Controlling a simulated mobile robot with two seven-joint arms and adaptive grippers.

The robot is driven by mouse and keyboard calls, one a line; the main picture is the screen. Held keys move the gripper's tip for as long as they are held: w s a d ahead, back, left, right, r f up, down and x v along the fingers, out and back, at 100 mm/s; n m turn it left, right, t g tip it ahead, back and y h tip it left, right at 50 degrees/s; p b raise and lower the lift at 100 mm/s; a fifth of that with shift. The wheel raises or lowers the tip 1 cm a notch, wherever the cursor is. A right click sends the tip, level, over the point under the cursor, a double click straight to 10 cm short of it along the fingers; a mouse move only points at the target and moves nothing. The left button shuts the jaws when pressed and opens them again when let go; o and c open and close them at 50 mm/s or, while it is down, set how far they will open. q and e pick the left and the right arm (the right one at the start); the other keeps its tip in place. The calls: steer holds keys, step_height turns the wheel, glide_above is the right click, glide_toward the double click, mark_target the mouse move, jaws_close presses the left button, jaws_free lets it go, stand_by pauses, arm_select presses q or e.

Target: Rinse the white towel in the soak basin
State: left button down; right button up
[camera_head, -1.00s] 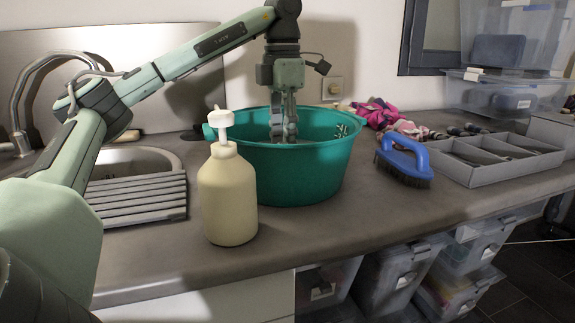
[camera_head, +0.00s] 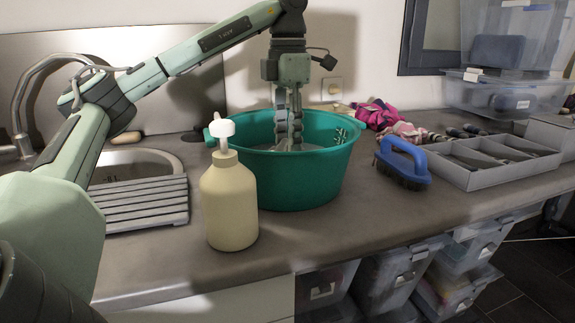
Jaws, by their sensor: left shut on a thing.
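The soak basin is a round green tub (camera_head: 290,180) on the counter, with greyish liquid visible inside. My left gripper (camera_head: 289,143) points straight down into it, its fingers close together and their tips low inside the rim. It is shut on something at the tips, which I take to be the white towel. The towel itself cannot be clearly told from the pale surface in the basin, and the near wall hides the lower part. My right gripper is not in view.
A cream pump bottle (camera_head: 229,205) stands close in front of the basin. A sink with a slatted board (camera_head: 145,203) is at left.

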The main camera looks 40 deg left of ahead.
arm_select(q)
step_height(320, 180, up, 12)
stand_by(1.1)
